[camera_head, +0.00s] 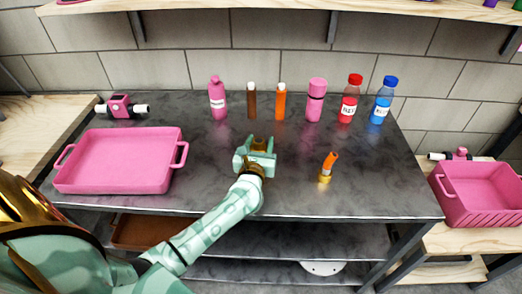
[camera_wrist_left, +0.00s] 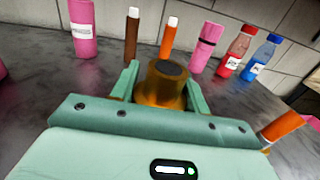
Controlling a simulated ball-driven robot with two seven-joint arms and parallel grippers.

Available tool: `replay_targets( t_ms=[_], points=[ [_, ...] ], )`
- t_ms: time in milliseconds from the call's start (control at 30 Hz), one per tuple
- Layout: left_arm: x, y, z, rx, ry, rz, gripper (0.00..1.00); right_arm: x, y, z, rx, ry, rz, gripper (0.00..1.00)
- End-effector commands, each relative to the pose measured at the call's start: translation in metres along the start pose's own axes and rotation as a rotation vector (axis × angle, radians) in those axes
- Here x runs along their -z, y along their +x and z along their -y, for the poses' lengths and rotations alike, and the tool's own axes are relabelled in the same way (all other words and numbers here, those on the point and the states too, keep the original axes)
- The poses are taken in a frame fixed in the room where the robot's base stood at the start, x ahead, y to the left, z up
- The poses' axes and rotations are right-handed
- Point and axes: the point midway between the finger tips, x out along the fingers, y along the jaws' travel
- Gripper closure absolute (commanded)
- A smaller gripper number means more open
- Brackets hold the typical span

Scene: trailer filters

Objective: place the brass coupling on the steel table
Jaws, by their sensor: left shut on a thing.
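The brass coupling (camera_wrist_left: 162,85) is a squat golden-brown piece with a dark top, between the fingers of my left gripper (camera_wrist_left: 160,88). In the head view my left gripper (camera_head: 257,155) is shut on the brass coupling (camera_head: 259,143), over the middle of the steel table (camera_head: 290,190). The fingers sit on both sides of it and hide part of it. I cannot tell whether its underside touches the table. My right gripper is not in view.
A pink tray (camera_head: 120,185) lies at the left. An orange-and-brass piece (camera_head: 327,168) stands to the right of the gripper. Several bottles, including a red one (camera_head: 349,103) and a blue one (camera_head: 382,103), line the back. A pink crate (camera_head: 480,215) is at the far right.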

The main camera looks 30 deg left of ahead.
Motion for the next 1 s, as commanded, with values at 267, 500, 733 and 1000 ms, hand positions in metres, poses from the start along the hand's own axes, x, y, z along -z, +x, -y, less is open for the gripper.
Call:
replay_targets(
  t_ms=[267,500,733,1000],
  points=[
    [0.012,0.000,0.000,0.000,0.000,0.003,0.84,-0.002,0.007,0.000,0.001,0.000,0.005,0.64],
    [0.017,0.000,0.000,0.000,0.000,0.001,0.52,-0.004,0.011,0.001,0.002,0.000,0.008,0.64],
    [0.016,-0.001,0.000,0.000,0.000,0.001,0.33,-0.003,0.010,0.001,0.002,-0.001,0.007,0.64],
    [0.013,-0.011,0.000,0.001,0.001,-0.002,0.33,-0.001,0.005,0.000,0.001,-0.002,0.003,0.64]
  ],
)
